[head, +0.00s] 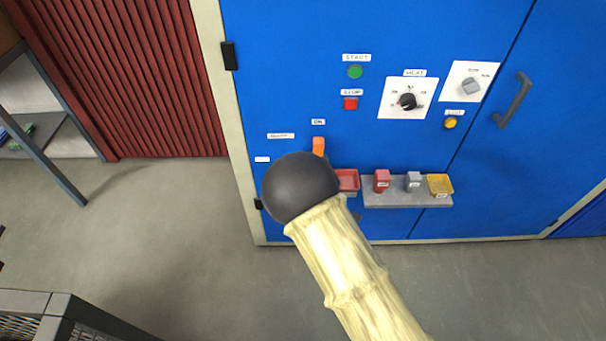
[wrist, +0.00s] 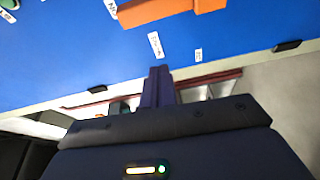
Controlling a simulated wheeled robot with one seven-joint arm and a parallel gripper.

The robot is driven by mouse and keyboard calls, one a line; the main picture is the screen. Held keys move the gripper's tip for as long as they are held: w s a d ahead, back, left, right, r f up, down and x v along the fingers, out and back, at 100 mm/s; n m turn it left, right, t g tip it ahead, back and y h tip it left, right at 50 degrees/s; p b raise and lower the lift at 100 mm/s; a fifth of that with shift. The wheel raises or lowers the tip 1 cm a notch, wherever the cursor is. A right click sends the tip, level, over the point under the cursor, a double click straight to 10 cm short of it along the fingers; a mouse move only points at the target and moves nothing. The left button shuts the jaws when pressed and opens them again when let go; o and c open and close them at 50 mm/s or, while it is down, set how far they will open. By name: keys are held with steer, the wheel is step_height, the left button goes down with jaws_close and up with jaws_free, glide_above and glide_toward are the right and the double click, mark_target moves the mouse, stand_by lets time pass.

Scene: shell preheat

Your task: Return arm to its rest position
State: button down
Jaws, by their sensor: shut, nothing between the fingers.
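My gripper (wrist: 158,72) shows in the wrist view with its two dark fingers together and nothing between them. It is apart from the orange lever (wrist: 172,9), which crosses the top of that view. In the head view, my sleeved arm with its black rounded joint reaches up from the bottom right and hides my gripper. The orange lever (head: 318,146) stands out just above that black joint, under a small "ON" label. The blue cabinet front (head: 290,60) is behind it.
The cabinet carries a green button (head: 355,72), a red button (head: 350,103), a black knob (head: 407,101) and a door handle (head: 513,100). A grey shelf (head: 405,199) with small blocks juts out low. Racks stand at the left; open floor (head: 170,230) lies between.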

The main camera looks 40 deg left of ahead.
steer(key=shift+s+d, duration=0.2)
steer(key=shift+d, duration=0.1)
steer(key=shift+w, duration=0.1)
